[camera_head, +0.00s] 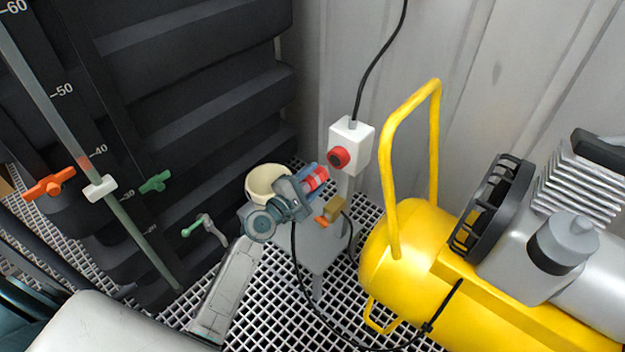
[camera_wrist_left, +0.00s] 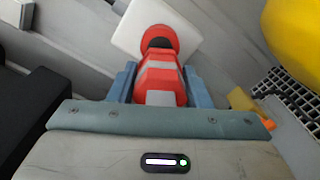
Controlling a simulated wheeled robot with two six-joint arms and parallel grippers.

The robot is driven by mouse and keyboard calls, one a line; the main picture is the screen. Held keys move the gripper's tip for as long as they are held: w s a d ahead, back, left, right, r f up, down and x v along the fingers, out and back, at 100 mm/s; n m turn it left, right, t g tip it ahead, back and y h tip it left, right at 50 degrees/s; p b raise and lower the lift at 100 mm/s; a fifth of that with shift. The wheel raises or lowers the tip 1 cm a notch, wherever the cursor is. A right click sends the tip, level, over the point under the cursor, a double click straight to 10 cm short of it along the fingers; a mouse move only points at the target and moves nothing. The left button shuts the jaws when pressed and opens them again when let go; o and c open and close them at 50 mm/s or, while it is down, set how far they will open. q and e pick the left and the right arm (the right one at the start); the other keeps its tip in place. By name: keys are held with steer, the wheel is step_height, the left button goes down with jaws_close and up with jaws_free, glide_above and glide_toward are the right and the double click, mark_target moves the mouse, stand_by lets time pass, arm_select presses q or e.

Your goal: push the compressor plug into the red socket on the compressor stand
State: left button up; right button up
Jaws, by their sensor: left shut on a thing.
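The compressor plug (camera_head: 316,178) is red with a pale band. My left gripper (camera_head: 305,186) is shut on it and points it toward the red socket. The red socket (camera_head: 340,157) is on the front of a white box (camera_head: 353,141) on a post. In the head view a small gap shows between the plug's tip and the socket. In the left wrist view the plug (camera_wrist_left: 160,80) sits between the two blue fingers (camera_wrist_left: 158,85), and the socket (camera_wrist_left: 160,40) is straight beyond its tip. The plug's end overlaps the socket's lower rim there. My right gripper is not in view.
A yellow compressor (camera_head: 420,260) with a tall handle stands at the right. A cream cup (camera_head: 268,184) and a tan block with an orange part (camera_head: 334,209) are by the gripper on a grey stand (camera_head: 318,252). A black cable (camera_head: 300,275) loops below. Dark ribbed panels fill the left.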

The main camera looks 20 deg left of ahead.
arm_select(q)
steer(key=shift+w+d, duration=0.2)
steer(key=shift+w, duration=0.25)
steer(key=x, duration=0.3)
steer(key=shift+w+d, duration=0.1)
steer(key=shift+w, duration=0.2)
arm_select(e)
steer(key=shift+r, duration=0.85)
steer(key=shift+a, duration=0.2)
arm_select(q)
steer(key=shift+w+d, duration=0.1)
steer(key=shift+w, duration=0.1)
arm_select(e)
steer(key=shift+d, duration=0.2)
arm_select(q)
steer(key=shift+w+d, duration=0.15)
steer(key=shift+w, duration=0.25)
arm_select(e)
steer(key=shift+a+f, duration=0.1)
